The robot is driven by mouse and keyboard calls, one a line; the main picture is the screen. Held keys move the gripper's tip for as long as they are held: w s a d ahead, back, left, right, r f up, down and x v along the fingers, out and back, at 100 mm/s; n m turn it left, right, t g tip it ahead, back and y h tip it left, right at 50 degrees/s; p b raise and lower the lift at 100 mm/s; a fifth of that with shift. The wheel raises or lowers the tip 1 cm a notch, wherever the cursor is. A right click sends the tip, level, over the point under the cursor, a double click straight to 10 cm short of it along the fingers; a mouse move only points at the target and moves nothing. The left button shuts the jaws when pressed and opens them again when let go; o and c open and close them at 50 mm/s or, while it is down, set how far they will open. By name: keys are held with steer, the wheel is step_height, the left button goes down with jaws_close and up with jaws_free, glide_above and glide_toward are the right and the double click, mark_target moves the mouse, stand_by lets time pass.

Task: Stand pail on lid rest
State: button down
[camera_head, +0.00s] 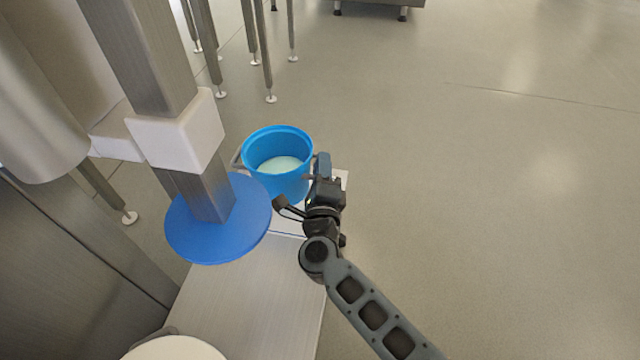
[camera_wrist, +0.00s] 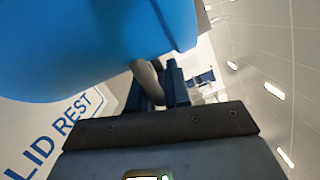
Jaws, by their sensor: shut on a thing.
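The blue pail (camera_head: 260,147) holds pale cream and looks upright at the end of the steel bench. In the wrist view the pail (camera_wrist: 90,45) fills the upper left. My gripper (camera_head: 315,178) is at the pail's right side, shut on its grey handle (camera_wrist: 148,82), which lies between the fingers (camera_wrist: 165,88). The white lid rest (camera_head: 288,222) shows partly below the pail, and its blue "LID REST" lettering (camera_wrist: 60,130) shows in the wrist view. The pail hides much of it. I cannot tell whether the pail's base touches it.
A blue disc (camera_head: 185,240) surrounds a steel column (camera_head: 204,190) close to the pail's left. The steel bench top (camera_head: 240,310) is bare in front. A round white object (camera_head: 175,349) is at the bottom edge. Open floor (camera_head: 480,170) lies to the right.

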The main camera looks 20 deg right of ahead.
steer(key=shift+w+a+f+b, duration=0.15)
steer(key=shift+f+b, duration=1.15)
steer(key=shift+f, duration=0.8)
steer(key=shift+r, duration=0.1)
steer(key=c, duration=1.1)
jaws_free()
steer(key=p+v, duration=0.3)
steer(key=v, duration=0.9)
